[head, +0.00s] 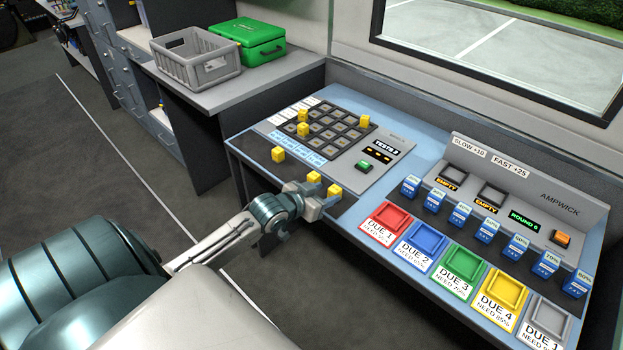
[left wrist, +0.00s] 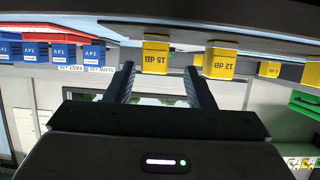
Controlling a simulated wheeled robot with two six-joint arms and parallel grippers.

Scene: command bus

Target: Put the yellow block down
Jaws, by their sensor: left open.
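My left gripper (head: 322,195) is at the near edge of the blue-topped desk, its fingers open and pointing toward the desk. In the left wrist view, which is upside down, the open fingers (left wrist: 160,76) have a yellow block marked 15 dB (left wrist: 155,58) between their tips, with gaps on both sides. In the head view this looks like the yellow block (head: 335,191) at the desk edge, partly hidden by the gripper. A second yellow block (head: 313,177), marked 12 dB in the wrist view (left wrist: 221,64), stands just beside it. My right gripper is not in view.
More yellow blocks stand by and on the dark grid panel (head: 342,150), including one at its left (head: 278,154). Coloured trays, the red one (head: 386,217) nearest, and several blue cells (head: 460,214) lie right. A grey crate (head: 195,56) and green case (head: 247,40) stand behind.

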